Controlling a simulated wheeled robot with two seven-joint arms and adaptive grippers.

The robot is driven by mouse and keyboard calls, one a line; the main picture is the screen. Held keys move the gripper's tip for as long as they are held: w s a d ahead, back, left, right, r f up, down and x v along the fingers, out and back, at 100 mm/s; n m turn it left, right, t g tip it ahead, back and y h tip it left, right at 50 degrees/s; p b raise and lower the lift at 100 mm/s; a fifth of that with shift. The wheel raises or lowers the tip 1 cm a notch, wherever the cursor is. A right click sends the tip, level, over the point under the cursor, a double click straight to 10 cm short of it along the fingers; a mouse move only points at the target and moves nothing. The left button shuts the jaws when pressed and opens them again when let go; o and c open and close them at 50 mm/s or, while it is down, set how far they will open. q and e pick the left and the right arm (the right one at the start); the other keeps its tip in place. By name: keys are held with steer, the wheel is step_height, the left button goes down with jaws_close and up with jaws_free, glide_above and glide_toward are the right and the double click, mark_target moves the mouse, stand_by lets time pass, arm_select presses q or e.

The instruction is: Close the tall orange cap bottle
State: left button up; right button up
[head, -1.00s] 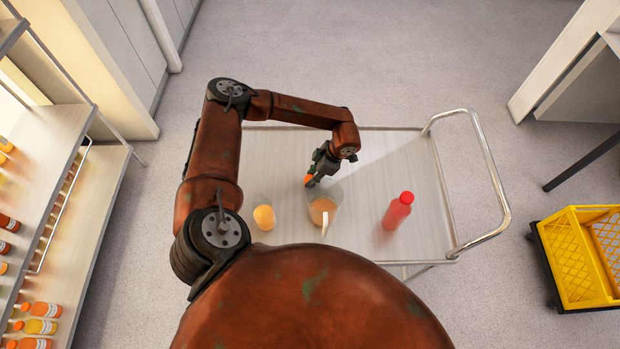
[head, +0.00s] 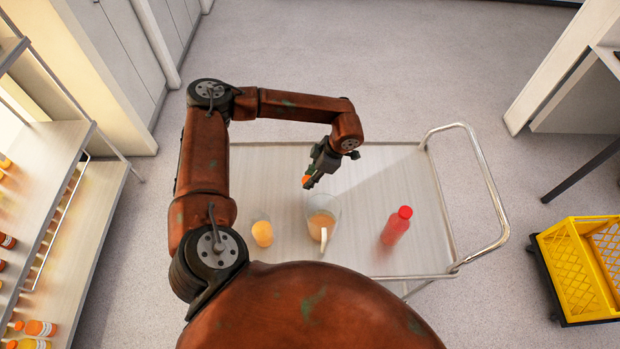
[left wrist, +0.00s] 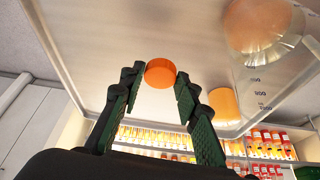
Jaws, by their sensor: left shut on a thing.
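My left gripper (head: 309,182) is shut on a small orange cap (head: 306,180), held above the cart top behind the beaker. In the left wrist view the cap (left wrist: 160,73) sits between the two fingertips (left wrist: 158,78). An uncapped clear bottle with orange juice (head: 262,233) stands on the cart, left of and nearer than the gripper. An orange shape (left wrist: 224,105) in the left wrist view is probably this bottle. The gripper is apart from it. My right gripper is not in view.
A clear handled beaker with orange liquid (head: 323,222) stands beside the bottle. A red capped bottle (head: 397,226) stands at the right on the cart (head: 437,250), which has a metal handle. Shelves of bottles (head: 40,290) are left; a yellow crate (head: 580,265) is right.

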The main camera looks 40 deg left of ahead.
arm_select(q)
steer(key=shift+d+r+m, duration=0.1)
steer(key=shift+d+m, duration=0.3)
steer(key=shift+d, duration=0.05)
steer(key=w+d+r+m+t+h, duration=0.1)
steer(key=d+r+m+t+h, duration=0.1)
steer(key=d+r+m, duration=0.4)
steer(key=d+r+m+t+h, duration=0.1)
steer(key=d+r+m+t, duration=0.4)
steer(key=m, duration=1.2)
steer(key=shift+w+d+r+m+h, duration=0.35)
steer(key=shift+d+r, duration=0.8)
steer(key=shift+d, duration=1.1)
